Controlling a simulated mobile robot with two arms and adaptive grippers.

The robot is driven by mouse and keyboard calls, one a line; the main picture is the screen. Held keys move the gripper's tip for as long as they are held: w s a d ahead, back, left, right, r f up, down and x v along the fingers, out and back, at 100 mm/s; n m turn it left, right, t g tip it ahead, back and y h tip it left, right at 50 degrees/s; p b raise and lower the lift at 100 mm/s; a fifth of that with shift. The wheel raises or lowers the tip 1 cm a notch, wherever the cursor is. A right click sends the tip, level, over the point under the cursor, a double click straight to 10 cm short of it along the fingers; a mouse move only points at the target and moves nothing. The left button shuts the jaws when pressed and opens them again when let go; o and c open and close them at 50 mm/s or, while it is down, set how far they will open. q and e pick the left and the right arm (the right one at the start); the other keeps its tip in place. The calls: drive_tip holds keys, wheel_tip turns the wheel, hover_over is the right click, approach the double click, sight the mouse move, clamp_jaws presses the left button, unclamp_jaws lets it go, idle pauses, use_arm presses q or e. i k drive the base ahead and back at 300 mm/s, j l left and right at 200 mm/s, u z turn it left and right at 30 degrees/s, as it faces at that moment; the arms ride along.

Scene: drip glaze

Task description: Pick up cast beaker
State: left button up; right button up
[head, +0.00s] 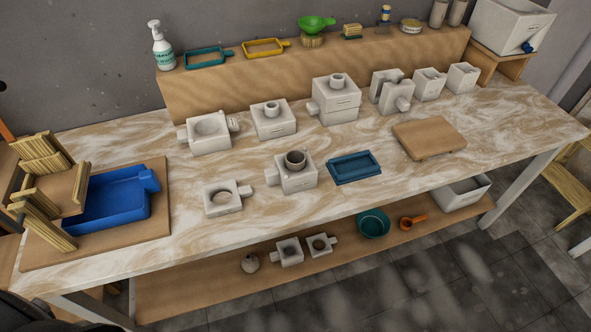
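A grey-brown round cup, which looks like the cast beaker (296,158), stands upright in a white plaster mold block (297,181) at the front middle of the table. Its rim and upper wall rise above the block; its lower part is hidden inside. No gripper of mine shows in the head view, so I cannot see how far either is from the beaker.
An open mold half (221,208) lies to the left and a blue tray (354,168) to the right. A wooden board (428,138) is further right. Several white molds line the back. A blue basin (115,203) sits at left. Marbled tabletop (330,208) is clear in front.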

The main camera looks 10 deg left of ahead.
sight(294, 160)
drive_tip(key=i+l, duration=0.15)
drive_tip(key=l, duration=0.15)
drive_tip(key=i+l, duration=0.15)
drive_tip(key=l, duration=0.2)
drive_tip(key=i+l, duration=0.35)
drive_tip(key=l, duration=0.25)
drive_tip(key=l+u, duration=0.1)
drive_tip(key=u, duration=0.3)
drive_tip(key=l+u, duration=0.1)
drive_tip(key=u, duration=0.35)
drive_tip(key=l+u, duration=0.15)
drive_tip(key=u, duration=0.25)
drive_tip(key=l+u, duration=0.15)
drive_tip(key=u, duration=0.25)
drive_tip(key=i, duration=0.05)
